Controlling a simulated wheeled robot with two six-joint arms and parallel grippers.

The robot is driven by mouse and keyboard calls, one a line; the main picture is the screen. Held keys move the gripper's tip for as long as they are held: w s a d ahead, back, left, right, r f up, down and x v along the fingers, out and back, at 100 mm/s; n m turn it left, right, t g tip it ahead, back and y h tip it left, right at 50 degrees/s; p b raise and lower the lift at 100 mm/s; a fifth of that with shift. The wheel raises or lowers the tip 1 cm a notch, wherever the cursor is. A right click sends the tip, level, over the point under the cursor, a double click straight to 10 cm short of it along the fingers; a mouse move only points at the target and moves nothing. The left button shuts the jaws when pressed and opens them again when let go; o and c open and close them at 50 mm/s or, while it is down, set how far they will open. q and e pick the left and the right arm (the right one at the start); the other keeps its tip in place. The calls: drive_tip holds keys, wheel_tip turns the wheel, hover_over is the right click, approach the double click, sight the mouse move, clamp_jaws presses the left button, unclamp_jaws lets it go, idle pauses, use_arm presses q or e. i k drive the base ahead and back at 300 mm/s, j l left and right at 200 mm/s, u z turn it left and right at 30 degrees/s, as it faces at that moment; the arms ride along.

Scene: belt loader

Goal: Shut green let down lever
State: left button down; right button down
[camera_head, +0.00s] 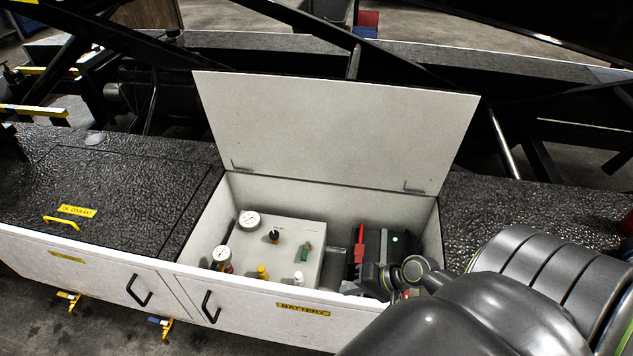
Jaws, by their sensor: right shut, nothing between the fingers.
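The small green lever (306,252) stands on the grey valve panel (290,235) inside the open white compartment, right of the black knob (274,236). My right gripper (368,282) is at the right front of the compartment, in front of the battery. It is shut and empty, to the right of and nearer than the green lever, and apart from it. My right arm hides the compartment's front right corner. My left gripper is out of view.
The white lid (335,130) stands open behind the compartment. A red handle (358,244) and black battery (390,243) are to the right. The front wall carries a BATTERY label (303,309).

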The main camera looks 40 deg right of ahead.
sight(306, 251)
drive_tip(key=i+l, duration=0.3)
drive_tip(key=l, duration=0.15)
drive_tip(key=i+l, duration=0.3)
drive_tip(key=l, duration=0.15)
